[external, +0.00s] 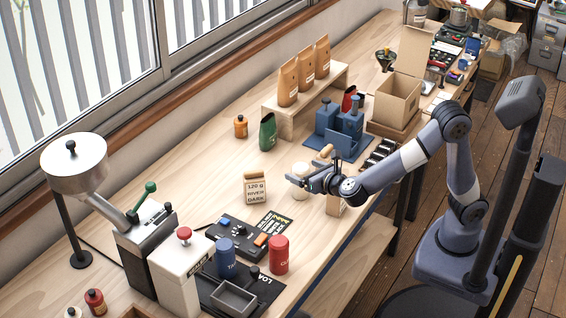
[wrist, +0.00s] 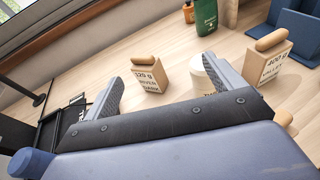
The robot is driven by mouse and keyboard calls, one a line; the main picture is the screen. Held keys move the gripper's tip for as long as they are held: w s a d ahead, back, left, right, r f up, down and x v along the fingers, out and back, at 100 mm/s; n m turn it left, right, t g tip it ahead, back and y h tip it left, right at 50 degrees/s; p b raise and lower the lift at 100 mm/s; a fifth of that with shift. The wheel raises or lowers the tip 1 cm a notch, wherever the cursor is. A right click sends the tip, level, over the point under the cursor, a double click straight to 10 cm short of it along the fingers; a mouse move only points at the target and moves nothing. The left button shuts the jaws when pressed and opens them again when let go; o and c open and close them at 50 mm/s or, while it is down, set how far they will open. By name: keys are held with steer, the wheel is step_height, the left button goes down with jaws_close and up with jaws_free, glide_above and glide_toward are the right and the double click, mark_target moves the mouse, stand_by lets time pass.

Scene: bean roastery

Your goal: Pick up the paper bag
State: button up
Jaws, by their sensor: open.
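Three upright brown paper bags (external: 307,67) stand side by side on a small wooden riser (external: 285,123) against the window side of the bench. In the wrist view, a tan block labelled 120 g River Dark (wrist: 149,79) and a cream cylinder (wrist: 207,82) show beyond and between the fingers. Nothing is held.
A tan block labelled 400 g (wrist: 264,62) stands to the right. Blue stands (external: 338,129), an open carton (external: 388,98) and an orange bottle (external: 241,127) stand farther back. A grinder (external: 75,165), blue canister (external: 226,257) and red canister (external: 279,254) fill the near left.

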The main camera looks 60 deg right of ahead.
steer(key=s+d+f+n+y+b, duration=0.1)
steer(key=s+d+f+n+y, duration=0.15)
steer(key=s, duration=0.35)
steer(key=s+d+f+n+g+y+b, duration=0.1)
steer(key=s+d+f, duration=0.3)
steer(key=s, duration=0.1)
steer(key=s+d+f+n+y+b, duration=0.1)
steer(key=s+d+f+y, duration=0.15)
steer(key=s, duration=0.35)
steer(key=shift+h, duration=0.3)
steer(key=x, duration=0.1)
steer(key=b+x, duration=0.1)
steer(key=x, duration=0.1)
steer(key=d+x, duration=0.1)
steer(key=x, duration=0.1)
steer(key=shift+f+b, duration=0.4)
steer(key=shift+r+b+x, duration=0.15)
steer(key=shift+r+x, duration=0.05)
steer(key=shift+x, duration=1.2)
steer(key=shift+r+b+x, duration=0.15)
steer(key=shift+r+x, duration=0.1)
steer(key=shift+x, duration=1.15)
steer(key=shift+w, duration=0.15)
steer(key=c, duration=1.2)
